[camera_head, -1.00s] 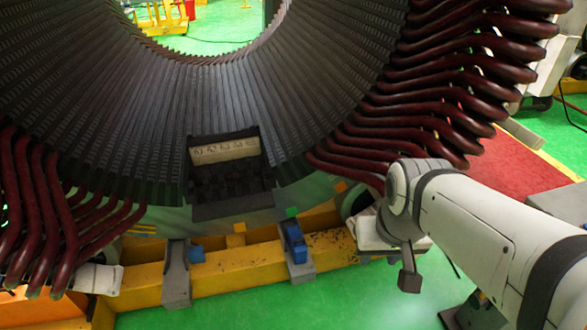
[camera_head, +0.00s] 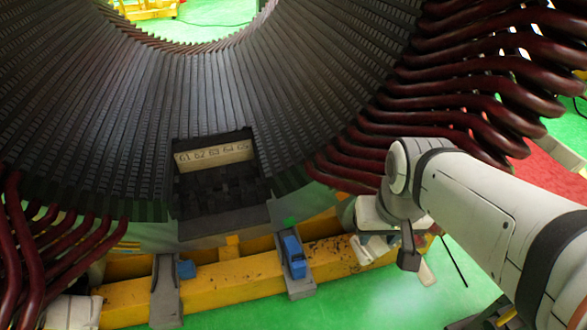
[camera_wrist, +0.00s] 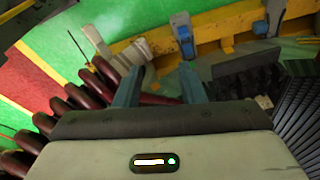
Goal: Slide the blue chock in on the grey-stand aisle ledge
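A blue chock (camera_head: 294,257) sits on the right grey stand (camera_head: 300,288) at the yellow beam, below the stator bore. A smaller blue block (camera_head: 186,269) is beside the left grey stand (camera_head: 165,295). In the wrist view the larger blue piece (camera_wrist: 184,38) and the smaller one (camera_wrist: 260,27) show beyond my fingers. My gripper (camera_wrist: 158,82) is open, with its two blue-grey fingers apart and nothing held between them. In the head view my arm reaches in from the right and its wrist is right of the right stand; the fingertips cannot be made out there.
The dark stator (camera_head: 120,110) fills the upper view, with a numbered pale strip (camera_head: 214,154) in a dark recess. Dark red coil bars (camera_head: 450,120) lie close around my arm; some show near my fingers in the wrist view (camera_wrist: 105,75). Green floor (camera_head: 350,305) is open in front of the beam.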

